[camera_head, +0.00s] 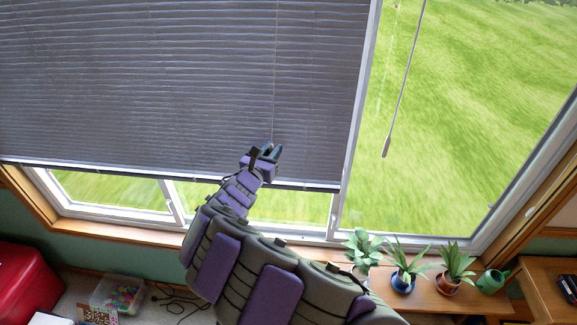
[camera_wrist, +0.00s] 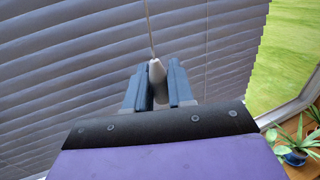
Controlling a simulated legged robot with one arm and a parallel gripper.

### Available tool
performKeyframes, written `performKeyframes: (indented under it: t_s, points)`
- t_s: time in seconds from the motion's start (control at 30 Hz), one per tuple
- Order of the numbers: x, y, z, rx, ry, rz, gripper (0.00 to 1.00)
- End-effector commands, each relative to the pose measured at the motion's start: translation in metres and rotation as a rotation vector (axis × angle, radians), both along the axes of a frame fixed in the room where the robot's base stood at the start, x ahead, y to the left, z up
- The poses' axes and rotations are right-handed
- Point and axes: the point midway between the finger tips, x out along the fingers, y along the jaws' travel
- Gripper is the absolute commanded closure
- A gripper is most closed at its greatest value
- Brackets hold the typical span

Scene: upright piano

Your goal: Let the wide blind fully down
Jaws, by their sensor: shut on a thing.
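The wide blind (camera_head: 180,90) is grey with closed slats and covers most of the left window. Its pale bottom rail (camera_head: 100,172) hangs above the sill and leaves a strip of glass open below. My gripper (camera_head: 270,152) is in front of the blind's lower right part. In the wrist view my gripper (camera_wrist: 158,88) is shut on a whitish cord pull (camera_wrist: 157,75). The thin cord (camera_wrist: 149,30) runs up from it in front of the slats (camera_wrist: 80,70). The lower end of the pull is partly hidden between the fingers.
A second cord with a pull (camera_head: 386,147) hangs before the uncovered right window. Several potted plants (camera_head: 403,284) and a green watering can (camera_head: 492,281) stand along the sill at right. A red box (camera_head: 25,285) and a clear bin (camera_head: 120,292) are at lower left.

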Motion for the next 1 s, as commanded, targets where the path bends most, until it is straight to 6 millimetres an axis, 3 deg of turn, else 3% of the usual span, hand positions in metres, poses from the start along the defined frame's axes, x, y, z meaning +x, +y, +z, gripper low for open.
performKeyframes:
  t_s: [0.13, 0.57, 1.0]
  points:
    - [0.000, 0.001, 0.021, 0.001, 0.003, 0.002, 1.00]
    - [0.000, 0.001, 0.025, 0.000, 0.004, 0.001, 1.00]
    - [0.000, 0.000, 0.087, 0.002, 0.000, 0.001, 1.00]
